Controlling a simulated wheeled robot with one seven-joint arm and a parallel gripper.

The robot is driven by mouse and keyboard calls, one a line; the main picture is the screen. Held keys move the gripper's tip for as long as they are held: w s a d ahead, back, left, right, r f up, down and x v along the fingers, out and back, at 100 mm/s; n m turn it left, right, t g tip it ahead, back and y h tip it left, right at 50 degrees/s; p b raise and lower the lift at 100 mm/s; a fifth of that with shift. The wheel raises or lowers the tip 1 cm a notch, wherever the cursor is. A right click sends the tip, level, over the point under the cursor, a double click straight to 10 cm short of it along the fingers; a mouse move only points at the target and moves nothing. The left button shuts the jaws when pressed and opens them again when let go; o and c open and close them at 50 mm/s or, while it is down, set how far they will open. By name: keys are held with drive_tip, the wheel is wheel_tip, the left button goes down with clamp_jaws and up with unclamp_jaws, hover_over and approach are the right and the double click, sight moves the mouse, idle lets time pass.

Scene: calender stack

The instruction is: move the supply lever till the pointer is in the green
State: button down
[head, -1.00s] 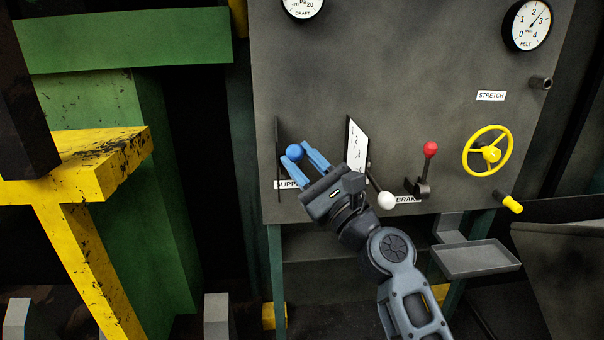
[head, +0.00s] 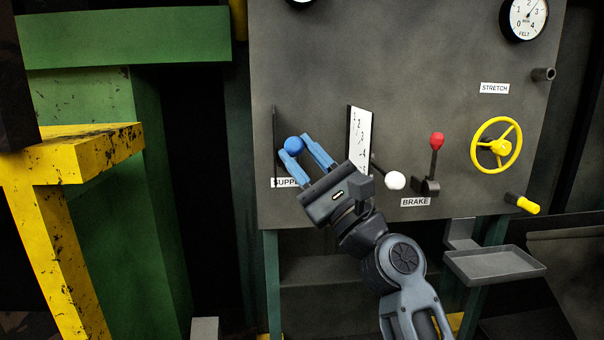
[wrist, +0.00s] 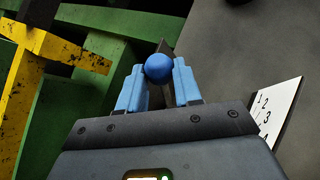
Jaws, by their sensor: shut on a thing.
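The supply lever's blue ball knob (head: 294,144) stands in front of a dark slot at the panel's left, above the label "SUPPLY" (head: 286,183), partly covered by my gripper. My gripper (head: 303,147) is shut on the knob, with one blue finger on each side. In the wrist view the knob (wrist: 159,68) sits between the two fingertips. The FELT gauge (head: 524,18) is at the top right, its pointer between 2 and 3. The DRAFT gauge (head: 300,2) is cut off by the top edge, its pointer hidden. I make out no green band on either.
Right of my gripper are a white numbered plate (head: 360,140), a white-knobbed lever (head: 395,180), the red-knobbed brake lever (head: 437,140) and a yellow handwheel (head: 497,146). A grey tray (head: 495,265) juts out below. A yellow beam (head: 75,160) stands at left.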

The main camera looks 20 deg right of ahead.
drive_tip(key=shift+f+b, duration=0.35)
drive_tip(key=shift+b, duration=0.3)
drive_tip(key=c, duration=1.1)
unclamp_jaws()
drive_tip(key=shift+o, duration=0.2)
drive_tip(key=shift+s, duration=0.1)
drive_tip(key=b+v, duration=0.1)
drive_tip(key=v, duration=0.6)
drive_tip(key=shift+s+f+b, duration=0.25)
drive_tip(key=shift+b, duration=0.05)
drive_tip(key=shift+d, duration=0.15)
